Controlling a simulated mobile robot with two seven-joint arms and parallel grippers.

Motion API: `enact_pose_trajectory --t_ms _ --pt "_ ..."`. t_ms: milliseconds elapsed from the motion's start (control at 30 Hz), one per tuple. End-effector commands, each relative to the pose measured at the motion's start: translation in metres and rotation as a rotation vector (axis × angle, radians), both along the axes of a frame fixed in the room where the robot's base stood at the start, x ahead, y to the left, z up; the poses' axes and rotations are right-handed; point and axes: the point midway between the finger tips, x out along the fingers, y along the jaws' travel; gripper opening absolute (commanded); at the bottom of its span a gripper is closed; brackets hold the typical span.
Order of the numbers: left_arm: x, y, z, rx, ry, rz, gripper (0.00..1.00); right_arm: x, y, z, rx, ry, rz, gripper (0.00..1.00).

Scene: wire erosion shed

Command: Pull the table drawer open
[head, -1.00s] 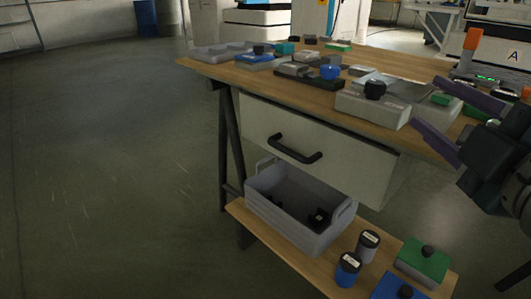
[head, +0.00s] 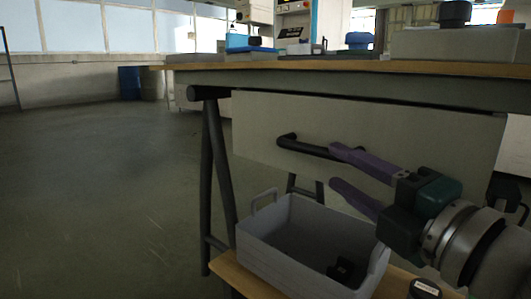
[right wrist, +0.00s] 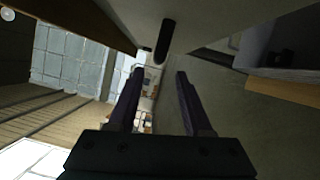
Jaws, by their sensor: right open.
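The table drawer has a plain pale front (head: 258,125) under the wooden tabletop. I cannot tell how far out it stands. My right gripper (head: 335,166) is open and empty, with purple fingers, one above the other, close in front of the handle. In the right wrist view, the handle (right wrist: 165,38) appears just beyond the two fingertips (right wrist: 159,73), roughly in line with the gap. No touch can be made out. My left gripper is not in view.
A grey open crate (head: 285,255) with dark items stands on the lower wooden shelf (head: 250,283), below the drawer and gripper. Dark trestle legs (head: 218,175) stand at left. Boxes (head: 460,43) sit on the tabletop (head: 330,67). The floor at left is clear.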

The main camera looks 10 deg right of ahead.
Motion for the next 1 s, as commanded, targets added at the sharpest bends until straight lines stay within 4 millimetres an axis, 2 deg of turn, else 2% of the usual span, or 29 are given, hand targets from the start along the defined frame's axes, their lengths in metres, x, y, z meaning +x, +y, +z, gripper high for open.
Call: enact_pose_trajectory --t_ms 200,400,567,833,1000 --pt "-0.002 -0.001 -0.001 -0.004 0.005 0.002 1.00 0.037 0.010 0.004 0.002 -0.004 0.000 0.50" --pt "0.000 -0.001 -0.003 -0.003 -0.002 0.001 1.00 0.060 0.017 0.004 0.003 -0.002 -0.001 0.50" --pt "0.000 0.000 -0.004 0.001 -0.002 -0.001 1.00 0.068 0.019 0.005 0.002 -0.002 -0.001 0.50" --pt "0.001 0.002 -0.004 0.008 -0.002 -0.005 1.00 0.069 0.020 0.005 0.001 -0.001 -0.001 0.50" --pt "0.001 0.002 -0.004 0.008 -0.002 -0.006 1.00 0.069 0.020 0.005 0.001 -0.001 -0.001 0.32"
